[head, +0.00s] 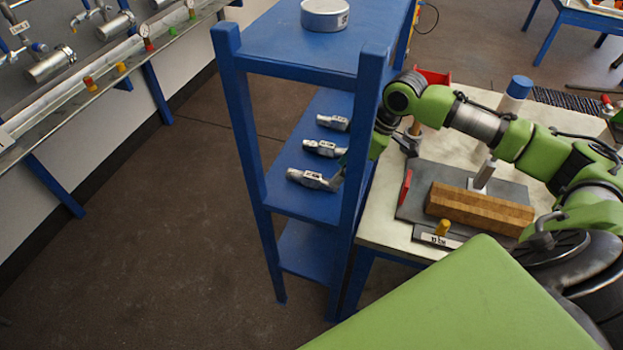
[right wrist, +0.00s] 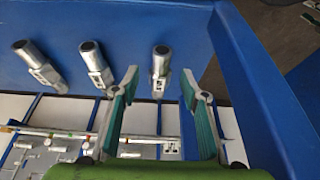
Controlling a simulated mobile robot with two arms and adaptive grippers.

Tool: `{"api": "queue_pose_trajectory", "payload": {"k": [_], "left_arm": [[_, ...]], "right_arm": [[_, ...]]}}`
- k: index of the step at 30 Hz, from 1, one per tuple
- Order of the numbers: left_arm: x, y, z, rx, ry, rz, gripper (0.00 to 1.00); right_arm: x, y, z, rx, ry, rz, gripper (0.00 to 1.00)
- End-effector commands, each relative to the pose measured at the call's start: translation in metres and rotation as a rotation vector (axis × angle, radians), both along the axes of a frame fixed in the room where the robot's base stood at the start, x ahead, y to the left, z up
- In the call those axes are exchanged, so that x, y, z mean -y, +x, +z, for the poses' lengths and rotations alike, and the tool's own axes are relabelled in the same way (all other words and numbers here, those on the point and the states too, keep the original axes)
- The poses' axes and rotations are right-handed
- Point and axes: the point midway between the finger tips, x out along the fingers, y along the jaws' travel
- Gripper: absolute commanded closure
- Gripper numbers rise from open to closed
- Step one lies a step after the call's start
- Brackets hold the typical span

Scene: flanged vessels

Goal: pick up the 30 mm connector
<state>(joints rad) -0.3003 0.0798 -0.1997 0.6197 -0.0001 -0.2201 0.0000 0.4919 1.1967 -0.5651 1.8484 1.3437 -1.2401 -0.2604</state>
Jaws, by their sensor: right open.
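Three silver metal connectors lie in a row on the middle shelf of the blue rack: a near one (head: 312,179), a middle one (head: 323,148) and a far one (head: 333,122). Their small labels are too small to read, so I cannot tell which is 30 mm. In the right wrist view they are the right-hand one (right wrist: 161,65), the middle one (right wrist: 95,62) and the left-hand one (right wrist: 36,63). My right gripper (right wrist: 158,84) is open, its fingers either side of the right-hand connector in the picture. In the head view, a rack post partly hides this gripper.
The blue rack (head: 290,74) has upright posts close to my right gripper; a round metal vessel (head: 325,14) stands on top. A table (head: 384,222) beside it holds a wooden block (head: 478,208). The floor to the left is clear.

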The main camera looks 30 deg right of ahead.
Motion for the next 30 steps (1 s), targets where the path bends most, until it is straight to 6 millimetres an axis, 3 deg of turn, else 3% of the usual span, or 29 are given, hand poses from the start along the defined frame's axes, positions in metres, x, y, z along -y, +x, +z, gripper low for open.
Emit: {"api": "queue_pose_trajectory", "payload": {"k": [8, 16, 25, 30], "left_arm": [[0.000, 0.001, 0.004, 0.001, 0.000, 0.000, 0.60], [0.000, 0.001, 0.010, 0.001, 0.000, 0.000, 0.60], [0.000, 0.001, 0.010, 0.001, 0.000, -0.001, 0.60], [0.000, 0.001, 0.010, 0.001, 0.000, -0.001, 0.60]], "right_arm": [[-0.008, 0.007, -0.020, 0.000, 0.002, 0.001, 0.59], [-0.018, 0.019, -0.055, -0.001, -0.001, 0.000, 0.59], [-0.019, 0.020, -0.060, 0.001, -0.001, 0.001, 0.59], [-0.019, 0.020, -0.060, 0.001, -0.001, 0.001, 1.00]]}}
